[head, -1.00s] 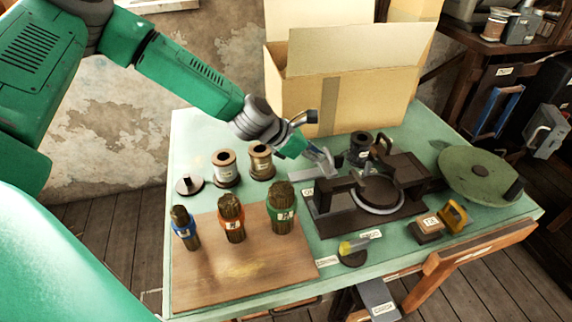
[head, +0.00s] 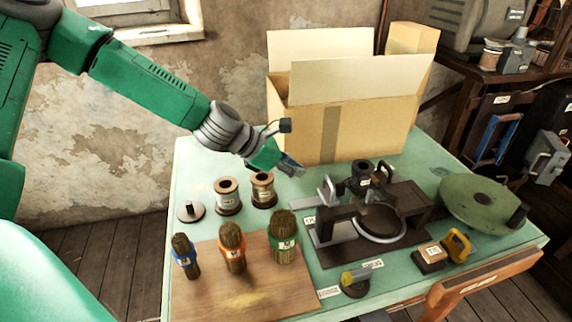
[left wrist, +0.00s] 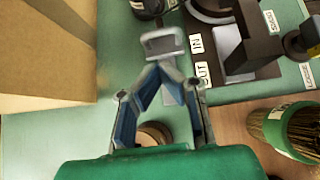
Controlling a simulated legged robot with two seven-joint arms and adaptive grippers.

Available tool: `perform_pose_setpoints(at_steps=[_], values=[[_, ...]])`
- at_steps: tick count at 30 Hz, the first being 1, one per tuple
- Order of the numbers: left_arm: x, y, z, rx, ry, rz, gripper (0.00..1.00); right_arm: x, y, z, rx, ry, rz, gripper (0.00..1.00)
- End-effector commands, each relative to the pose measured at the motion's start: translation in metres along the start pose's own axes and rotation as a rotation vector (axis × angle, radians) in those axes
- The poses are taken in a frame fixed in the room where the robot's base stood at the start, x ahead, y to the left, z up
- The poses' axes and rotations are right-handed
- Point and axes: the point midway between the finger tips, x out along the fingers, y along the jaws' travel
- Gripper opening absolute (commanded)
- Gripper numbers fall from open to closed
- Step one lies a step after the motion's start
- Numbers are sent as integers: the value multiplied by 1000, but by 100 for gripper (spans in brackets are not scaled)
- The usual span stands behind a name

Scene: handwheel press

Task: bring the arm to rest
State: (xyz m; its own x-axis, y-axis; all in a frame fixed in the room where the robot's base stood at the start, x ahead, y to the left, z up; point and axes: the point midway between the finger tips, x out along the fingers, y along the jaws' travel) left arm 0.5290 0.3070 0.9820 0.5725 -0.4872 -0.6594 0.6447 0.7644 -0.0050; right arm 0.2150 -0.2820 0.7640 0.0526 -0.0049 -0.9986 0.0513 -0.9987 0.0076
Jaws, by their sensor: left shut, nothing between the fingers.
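My left gripper (head: 290,168) is shut and empty, held above the table in front of the cardboard box. It also shows in the left wrist view (left wrist: 163,72), its fingers drawn together. The dark press (head: 410,195) stands on the table to its right, with a ring-shaped part at the front. A grey metal handle (head: 327,191) stands at the press's left side, to the right of and below the gripper. In the left wrist view a grey handle (left wrist: 163,43) shows just beyond the fingertips, beside labels reading IN and OUT. My right gripper is not in view.
An open cardboard box (head: 380,120) stands behind the gripper. Two spools (head: 227,195) stand left of the press. Several banded bundles (head: 232,250) stand on a wooden board (head: 205,295). A round green disc (head: 480,203) lies at the table's right. Space above the table's left is free.

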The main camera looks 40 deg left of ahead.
Motion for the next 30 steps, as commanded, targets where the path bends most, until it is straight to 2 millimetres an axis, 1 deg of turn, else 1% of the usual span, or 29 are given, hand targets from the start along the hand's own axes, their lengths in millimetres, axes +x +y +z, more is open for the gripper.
perform_pose_setpoints(at_steps=[1, 6, 10, 17, 20, 27, 30], values=[[-8, 0, 1, 0, -2, 1, 0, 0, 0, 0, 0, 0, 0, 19], [-24, 0, -1, -1, 1, -1, 0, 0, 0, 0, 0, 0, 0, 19], [-30, -1, -1, -1, 4, -1, 0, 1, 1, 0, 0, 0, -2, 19], [-32, -1, -1, -1, 5, -1, 0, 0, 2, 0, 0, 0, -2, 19], [-38, -1, 5, -2, 5, -2, 0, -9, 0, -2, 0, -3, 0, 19], [-68, 0, 38, -2, 3, -2, 0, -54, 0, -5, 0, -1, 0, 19], [-76, 0, 47, -2, 4, -2, 0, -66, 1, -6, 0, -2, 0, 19]])
